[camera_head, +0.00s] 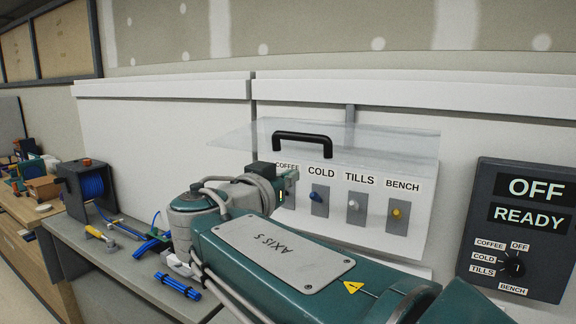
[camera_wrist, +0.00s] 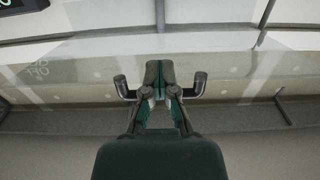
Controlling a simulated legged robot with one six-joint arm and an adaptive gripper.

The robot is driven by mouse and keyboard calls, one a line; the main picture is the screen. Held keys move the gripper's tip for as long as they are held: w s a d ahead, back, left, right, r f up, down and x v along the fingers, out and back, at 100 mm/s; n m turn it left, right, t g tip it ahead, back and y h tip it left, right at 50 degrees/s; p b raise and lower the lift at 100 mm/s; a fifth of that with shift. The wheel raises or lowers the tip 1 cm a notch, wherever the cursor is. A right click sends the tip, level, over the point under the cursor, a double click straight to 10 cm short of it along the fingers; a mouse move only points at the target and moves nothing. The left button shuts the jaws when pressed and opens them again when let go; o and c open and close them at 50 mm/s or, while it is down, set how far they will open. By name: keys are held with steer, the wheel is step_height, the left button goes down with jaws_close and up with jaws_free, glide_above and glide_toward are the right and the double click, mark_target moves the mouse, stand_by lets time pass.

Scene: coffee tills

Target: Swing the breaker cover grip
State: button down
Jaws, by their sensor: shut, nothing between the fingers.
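The clear breaker cover (camera_head: 395,142) stands raised, jutting out above the white switch panel (camera_head: 390,235). Its black grip (camera_head: 302,137) is a bar handle on the cover. My gripper (camera_head: 290,180) is in front of the panel near the COFFEE label, below and left of the grip in the head view. In the wrist view my gripper (camera_wrist: 161,92) is shut and empty, with the black grip's ends (camera_wrist: 200,86) showing on both sides of it. Its fingers hide the grip's middle; I cannot tell whether they touch it. My arm hides the lower COFFEE switch area.
A dark display (camera_head: 520,228) reading OFF and READY is at the right.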

steer(key=f, duration=0.3)
steer(key=shift+s+a, duration=0.15)
steer(key=shift+s, duration=0.1)
steer(key=c, duration=0.9)
jaws_free()
steer(key=shift+o, duration=0.2)
